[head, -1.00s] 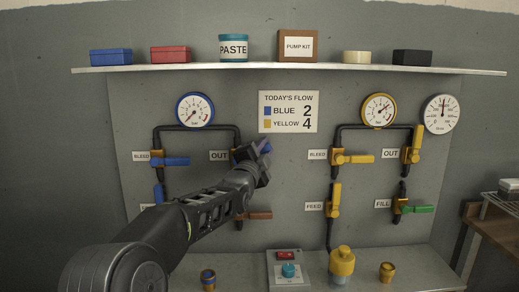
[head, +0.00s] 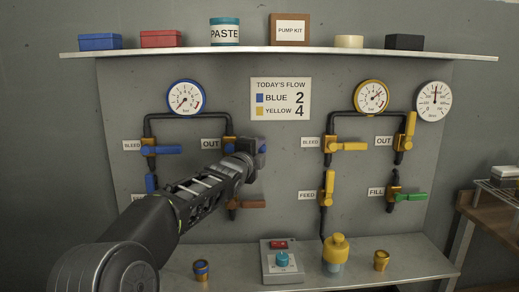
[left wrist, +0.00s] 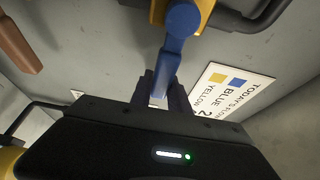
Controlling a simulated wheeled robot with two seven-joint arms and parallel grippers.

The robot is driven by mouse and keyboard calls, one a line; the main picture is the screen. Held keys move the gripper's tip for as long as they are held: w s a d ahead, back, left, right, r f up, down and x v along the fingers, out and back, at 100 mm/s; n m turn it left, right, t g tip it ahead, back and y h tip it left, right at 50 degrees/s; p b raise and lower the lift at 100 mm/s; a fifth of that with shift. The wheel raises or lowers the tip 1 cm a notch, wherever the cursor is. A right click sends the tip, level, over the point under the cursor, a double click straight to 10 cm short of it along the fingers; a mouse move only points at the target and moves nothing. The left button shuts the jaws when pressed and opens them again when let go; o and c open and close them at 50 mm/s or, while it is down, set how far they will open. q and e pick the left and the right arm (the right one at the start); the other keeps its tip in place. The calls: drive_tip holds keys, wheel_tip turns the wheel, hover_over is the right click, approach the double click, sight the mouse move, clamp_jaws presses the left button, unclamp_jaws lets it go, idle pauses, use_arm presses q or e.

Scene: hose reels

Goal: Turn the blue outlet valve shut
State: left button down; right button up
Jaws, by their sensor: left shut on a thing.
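The blue outlet valve (head: 229,148) sits under the OUT label's right side on the blue pipe loop, largely covered by my arm. My left gripper (head: 260,147) is shut on its blue handle. In the left wrist view the blue handle (left wrist: 176,50) runs from its round hub down between the fingers of the left gripper (left wrist: 160,92). The handle points roughly rightward from the hub; its exact angle is hard to tell. My right gripper is not in view.
The blue bleed valve (head: 168,150) lies left, its handle sideways. A brown handle (head: 250,204) is below my wrist. The flow sign (head: 281,99) is up and right of my gripper. The yellow valves (head: 346,146) are farther right. A control box (head: 282,262) stands on the ledge.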

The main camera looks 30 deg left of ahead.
use_arm(q)
drive_tip(key=shift+f, duration=0.15)
drive_tip(key=c, duration=1.2)
unclamp_jaws()
drive_tip(key=shift+c, duration=0.2)
drive_tip(key=shift+s, duration=0.1)
drive_tip(key=shift+s+d+b, duration=0.1)
drive_tip(key=shift+s+b, duration=0.15)
drive_tip(key=shift+b, duration=0.05)
drive_tip(key=b+v, duration=0.2)
drive_tip(key=v, duration=0.5)
